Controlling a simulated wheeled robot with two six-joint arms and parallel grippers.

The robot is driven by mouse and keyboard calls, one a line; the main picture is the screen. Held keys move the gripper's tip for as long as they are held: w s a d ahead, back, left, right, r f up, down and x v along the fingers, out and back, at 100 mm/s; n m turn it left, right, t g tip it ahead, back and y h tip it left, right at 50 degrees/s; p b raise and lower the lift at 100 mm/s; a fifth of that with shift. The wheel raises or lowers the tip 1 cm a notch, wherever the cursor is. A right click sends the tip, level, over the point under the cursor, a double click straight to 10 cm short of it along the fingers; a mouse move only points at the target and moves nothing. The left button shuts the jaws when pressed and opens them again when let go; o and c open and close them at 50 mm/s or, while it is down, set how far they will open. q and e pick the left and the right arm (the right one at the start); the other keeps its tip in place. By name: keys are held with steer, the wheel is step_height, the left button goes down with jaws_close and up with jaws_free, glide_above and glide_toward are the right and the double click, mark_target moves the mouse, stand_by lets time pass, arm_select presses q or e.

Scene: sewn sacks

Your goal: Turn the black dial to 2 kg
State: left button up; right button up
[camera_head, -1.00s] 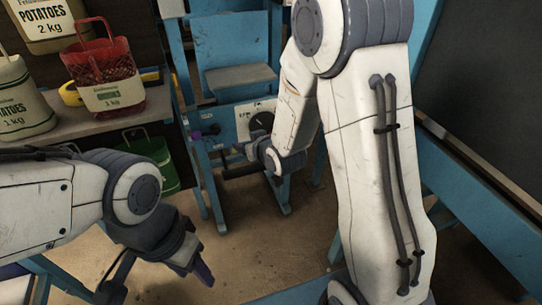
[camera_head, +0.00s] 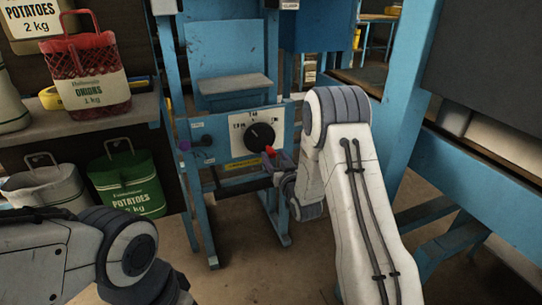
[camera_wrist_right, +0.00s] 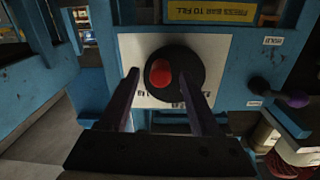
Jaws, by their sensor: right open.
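The black dial (camera_head: 259,135) sits on a white plate (camera_head: 237,128) on the blue machine's front. Its red tip (camera_head: 270,150) is at the dial's lower right in the head view. The marks around the dial are too small to read surely. My right gripper (camera_head: 277,163) is just in front of the dial. In the right wrist view my right gripper (camera_wrist_right: 160,92) is open, its two fingers pointing at the dial (camera_wrist_right: 185,72), with the red tip (camera_wrist_right: 160,72) between their lines. Contact cannot be told. My left arm is at the lower left, its fingers out of view.
A lever with a purple knob (camera_head: 184,145) stands left of the dial; it also shows in the right wrist view (camera_wrist_right: 297,100). A yellow label (camera_head: 243,162) is below the dial. A shelf (camera_head: 85,125) holds a red onion sack (camera_head: 88,70). A green potato sack (camera_head: 127,183) stands below.

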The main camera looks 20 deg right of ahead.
mark_target(268, 152)
steer(key=shift+w, duration=1.65)
steer(key=shift+c, duration=0.3)
jaws_close()
steer(key=shift+a+f+m, duration=0.2)
steer(key=shift+a+m, duration=0.15)
steer(key=shift+m, duration=0.7)
steer(key=shift+a+f+m, duration=0.15)
steer(key=shift+a+m, duration=0.15)
steer(key=shift+m, duration=0.75)
steer(key=shift+o, duration=0.3)
jaws_free()
steer(key=shift+s, duration=0.2)
steer(key=s+p, duration=0.2)
steer(key=s, duration=0.8)
